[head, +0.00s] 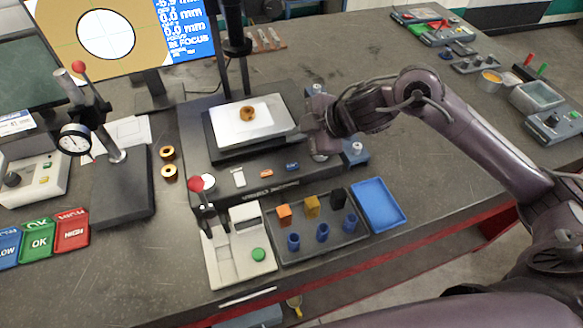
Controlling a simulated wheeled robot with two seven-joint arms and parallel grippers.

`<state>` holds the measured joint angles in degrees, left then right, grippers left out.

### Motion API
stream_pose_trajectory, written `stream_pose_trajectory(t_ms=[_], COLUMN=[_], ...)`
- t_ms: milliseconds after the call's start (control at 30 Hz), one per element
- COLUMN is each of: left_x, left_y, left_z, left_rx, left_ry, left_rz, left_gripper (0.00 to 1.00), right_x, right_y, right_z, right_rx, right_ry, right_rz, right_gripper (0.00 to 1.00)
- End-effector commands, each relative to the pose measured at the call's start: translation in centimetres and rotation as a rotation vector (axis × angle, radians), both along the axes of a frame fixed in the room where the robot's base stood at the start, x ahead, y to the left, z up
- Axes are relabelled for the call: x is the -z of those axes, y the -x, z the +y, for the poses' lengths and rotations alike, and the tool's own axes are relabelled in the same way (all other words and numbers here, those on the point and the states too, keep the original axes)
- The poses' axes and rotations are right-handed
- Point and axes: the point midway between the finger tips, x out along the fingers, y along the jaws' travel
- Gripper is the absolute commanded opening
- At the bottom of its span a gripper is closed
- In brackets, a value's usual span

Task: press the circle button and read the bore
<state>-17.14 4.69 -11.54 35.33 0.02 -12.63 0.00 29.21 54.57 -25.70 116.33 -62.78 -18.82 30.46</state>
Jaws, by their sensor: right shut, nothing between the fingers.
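The measuring microscope (190,140) stands at the centre back, with a bright white stage plate (228,128). A small golden bushing (247,114) lies on the plate. The monitor (120,35) shows a white circular bore in gold and a blue readout panel, partly cut off, with "0.0 mm" and "FOCUS" lines. My right gripper (304,138) is shut and empty, at the stage's right side above the base. My left gripper is not in view.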

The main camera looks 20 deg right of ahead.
Motion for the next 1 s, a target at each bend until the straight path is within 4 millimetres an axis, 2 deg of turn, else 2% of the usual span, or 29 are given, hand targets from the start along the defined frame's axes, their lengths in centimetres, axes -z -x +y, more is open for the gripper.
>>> stream_pose_trajectory(t_ms=[33,100,300,433,600,1000], left_x=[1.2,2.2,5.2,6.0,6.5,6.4], left_y=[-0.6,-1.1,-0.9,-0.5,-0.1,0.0], left_z=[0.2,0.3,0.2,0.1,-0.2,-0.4], left_rx=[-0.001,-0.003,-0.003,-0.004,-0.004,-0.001], left_ry=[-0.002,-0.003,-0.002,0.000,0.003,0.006], left_rz=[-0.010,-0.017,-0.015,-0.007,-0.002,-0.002], left_gripper=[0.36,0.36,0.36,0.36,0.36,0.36], right_x=[1.3,2.3,5.2,6.4,7.1,7.0], right_y=[0.0,0.0,0.0,0.0,0.0,0.0], right_z=[0.0,0.0,0.0,0.0,0.0,0.0], right_rx=[0.000,0.000,0.001,0.000,0.001,0.000], right_ry=[0.000,0.000,0.000,0.000,-0.001,0.000], right_rz=[0.000,0.000,-0.001,0.000,0.000,0.000], right_gripper=[0.00,0.00,0.00,0.00,0.00,0.00])
